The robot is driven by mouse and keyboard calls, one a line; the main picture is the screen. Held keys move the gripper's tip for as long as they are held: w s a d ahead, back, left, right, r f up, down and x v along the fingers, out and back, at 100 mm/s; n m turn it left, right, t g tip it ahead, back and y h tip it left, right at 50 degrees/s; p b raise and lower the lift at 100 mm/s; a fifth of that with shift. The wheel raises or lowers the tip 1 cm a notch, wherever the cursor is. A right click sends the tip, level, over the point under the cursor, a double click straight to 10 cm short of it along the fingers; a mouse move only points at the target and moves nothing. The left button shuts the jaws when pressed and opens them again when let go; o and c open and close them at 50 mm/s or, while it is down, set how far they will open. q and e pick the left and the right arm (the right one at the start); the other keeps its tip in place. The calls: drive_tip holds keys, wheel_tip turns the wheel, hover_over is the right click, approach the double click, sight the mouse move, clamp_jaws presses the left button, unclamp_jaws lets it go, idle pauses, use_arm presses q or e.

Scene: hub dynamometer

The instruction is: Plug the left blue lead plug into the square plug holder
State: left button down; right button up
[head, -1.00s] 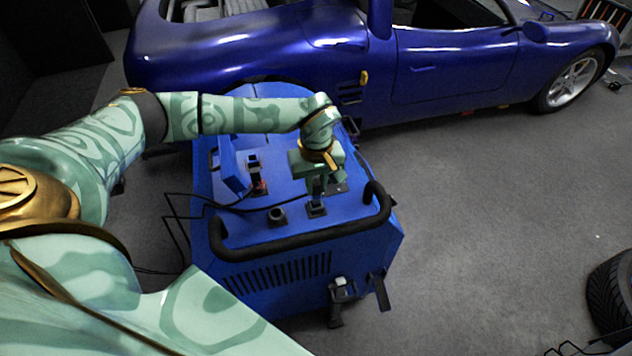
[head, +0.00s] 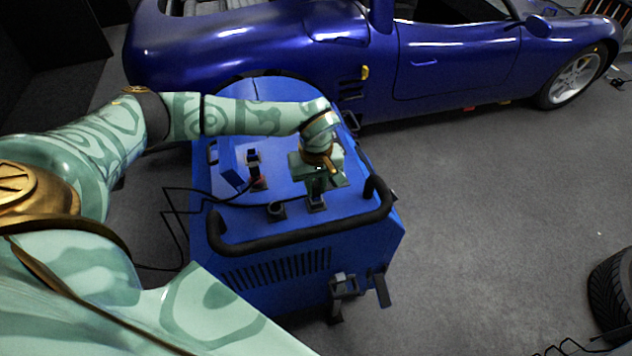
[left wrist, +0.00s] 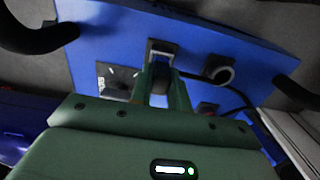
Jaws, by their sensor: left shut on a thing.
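My left gripper (head: 317,193) is over the blue machine's top panel, fingers pointing down, at the square plug holder (head: 317,207). In the left wrist view the fingers (left wrist: 160,95) are shut on the lead plug (left wrist: 161,76), which is mostly hidden between them. The dark lead runs from the fingers to the right there. The square plug holder (left wrist: 162,50) shows as a grey-rimmed square just beyond the fingertips. The plug's tip is at or very near it; I cannot tell whether it is inside. My right gripper is not in view.
A round holder (head: 277,212) stands left of the square one. Another upright socket (head: 253,158) and a red part (head: 258,183) are further back. A black handlebar (head: 300,230) rims the panel's front edge. A blue car (head: 400,60) stands behind.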

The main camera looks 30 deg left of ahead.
use_arm(q)
drive_tip(key=c, duration=1.3)
unclamp_jaws()
drive_tip(key=shift+o, duration=0.2)
wheel_tip(320, 180, up, 16)
drive_tip(key=p, duration=0.3)
drive_tip(key=shift+r, duration=0.15)
